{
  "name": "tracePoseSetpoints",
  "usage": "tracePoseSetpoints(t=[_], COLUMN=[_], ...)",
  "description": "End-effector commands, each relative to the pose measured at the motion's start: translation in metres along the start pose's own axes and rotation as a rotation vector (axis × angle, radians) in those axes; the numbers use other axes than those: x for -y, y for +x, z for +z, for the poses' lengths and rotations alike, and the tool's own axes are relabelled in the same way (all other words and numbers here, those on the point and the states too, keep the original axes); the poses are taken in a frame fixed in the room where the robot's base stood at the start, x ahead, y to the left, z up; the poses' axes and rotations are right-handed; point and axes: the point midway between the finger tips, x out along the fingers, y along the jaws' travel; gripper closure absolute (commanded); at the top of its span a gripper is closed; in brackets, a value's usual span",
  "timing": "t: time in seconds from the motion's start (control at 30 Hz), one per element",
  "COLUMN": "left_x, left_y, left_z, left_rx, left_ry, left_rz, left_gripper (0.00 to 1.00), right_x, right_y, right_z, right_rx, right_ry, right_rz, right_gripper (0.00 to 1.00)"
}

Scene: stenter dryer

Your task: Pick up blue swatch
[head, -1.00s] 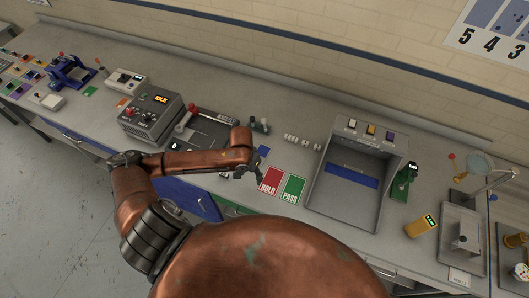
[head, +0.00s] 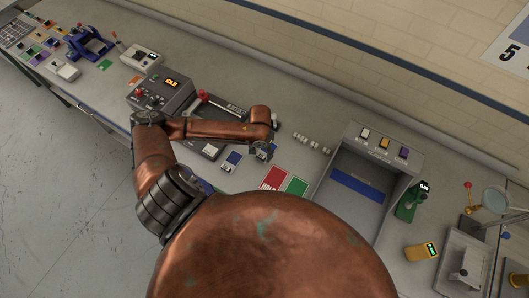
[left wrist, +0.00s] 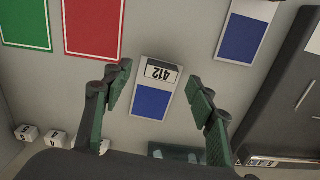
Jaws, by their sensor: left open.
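A blue swatch, a pale card with a blue block and a "412" label (left wrist: 154,100), lies on the bench between my left fingers in the left wrist view. My left gripper (left wrist: 160,76) is open above it, one finger to each side, with no visible contact. In the head view my left gripper (head: 264,152) hangs over the bench and mostly hides this swatch. A second blue card (left wrist: 241,36) lies at upper right in the left wrist view; in the head view it is left of the gripper (head: 233,158). My right gripper is out of view.
A red card (head: 275,178) and a green card (head: 297,186) lie beside the gripper. A grey open-fronted booth (head: 377,150) stands to the right. A control box with an orange display (head: 160,90) stands to the left. Small white blocks (head: 311,143) sit behind the cards.

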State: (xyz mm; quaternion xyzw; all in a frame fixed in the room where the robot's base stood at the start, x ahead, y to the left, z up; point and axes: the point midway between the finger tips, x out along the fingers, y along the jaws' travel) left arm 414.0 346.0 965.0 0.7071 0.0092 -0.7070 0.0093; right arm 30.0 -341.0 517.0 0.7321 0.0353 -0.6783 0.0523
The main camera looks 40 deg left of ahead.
Motion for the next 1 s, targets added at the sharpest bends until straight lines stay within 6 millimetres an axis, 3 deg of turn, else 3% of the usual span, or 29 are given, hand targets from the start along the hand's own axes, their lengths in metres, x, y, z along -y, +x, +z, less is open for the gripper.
tracePoseSetpoints(t=[0.2, 0.47, 1.0], left_x=[0.002, 0.003, 0.003], left_y=[0.026, 0.03, 0.029], left_z=[0.003, 0.003, 0.003], left_rx=[0.0, -0.001, 0.0], left_ry=[-0.001, -0.002, -0.003], left_rz=[-0.001, -0.001, -0.001], left_gripper=[0.48, 0.48, 0.84], right_x=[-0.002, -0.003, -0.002], right_y=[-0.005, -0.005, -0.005], right_z=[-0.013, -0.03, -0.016], right_rx=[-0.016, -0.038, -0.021], right_ry=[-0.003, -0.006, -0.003], right_rz=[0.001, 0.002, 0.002], right_gripper=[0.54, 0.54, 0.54])
